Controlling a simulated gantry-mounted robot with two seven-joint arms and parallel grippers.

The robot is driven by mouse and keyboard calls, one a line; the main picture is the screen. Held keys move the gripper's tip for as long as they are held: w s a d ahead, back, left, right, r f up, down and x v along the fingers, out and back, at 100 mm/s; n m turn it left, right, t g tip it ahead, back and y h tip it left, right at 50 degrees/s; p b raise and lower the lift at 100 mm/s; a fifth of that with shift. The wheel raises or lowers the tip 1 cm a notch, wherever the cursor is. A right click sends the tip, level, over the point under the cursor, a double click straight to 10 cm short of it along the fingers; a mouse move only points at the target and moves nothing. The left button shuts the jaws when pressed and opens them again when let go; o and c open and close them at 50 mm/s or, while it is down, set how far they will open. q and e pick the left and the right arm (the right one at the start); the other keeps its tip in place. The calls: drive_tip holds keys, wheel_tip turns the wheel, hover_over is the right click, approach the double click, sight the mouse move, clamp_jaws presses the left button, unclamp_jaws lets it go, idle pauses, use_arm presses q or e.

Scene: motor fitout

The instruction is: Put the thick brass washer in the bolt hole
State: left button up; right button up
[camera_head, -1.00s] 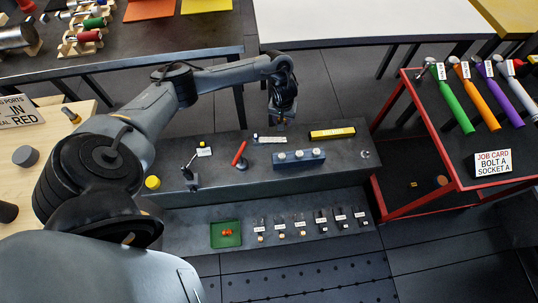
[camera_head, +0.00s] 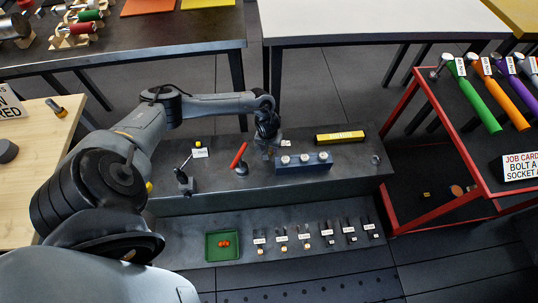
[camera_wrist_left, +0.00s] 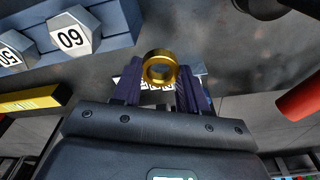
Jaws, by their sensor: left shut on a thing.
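The brass washer (camera_wrist_left: 160,53) is a thick gold ring, held upright between the dark fingers of my left gripper (camera_wrist_left: 160,82) in the left wrist view. In the head view my left gripper (camera_head: 268,150) is low over the dark bench, just left of the blue block's back corner. The washer is too small to make out there. The blue block (camera_head: 304,168) carries several pale hex pieces on top; the wrist view shows the block (camera_wrist_left: 119,20) with pieces marked 60 and 50. I cannot pick out the bolt hole. My right gripper is not in view.
A yellow box (camera_head: 340,137) lies behind the blue block. A small ring (camera_head: 375,160) is at the bench's right end. A green tray (camera_head: 223,256) and several labelled items are on the lower front shelf.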

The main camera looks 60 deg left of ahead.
use_arm(q)
wheel_tip(320, 180, down, 5)
drive_tip(key=b, duration=0.2)
drive_tip(key=shift+r+b, duration=0.15)
drive_tip(key=shift+b, duration=0.2)
drive_tip(key=o, duration=0.8)
drive_tip(key=shift+o, duration=0.2)
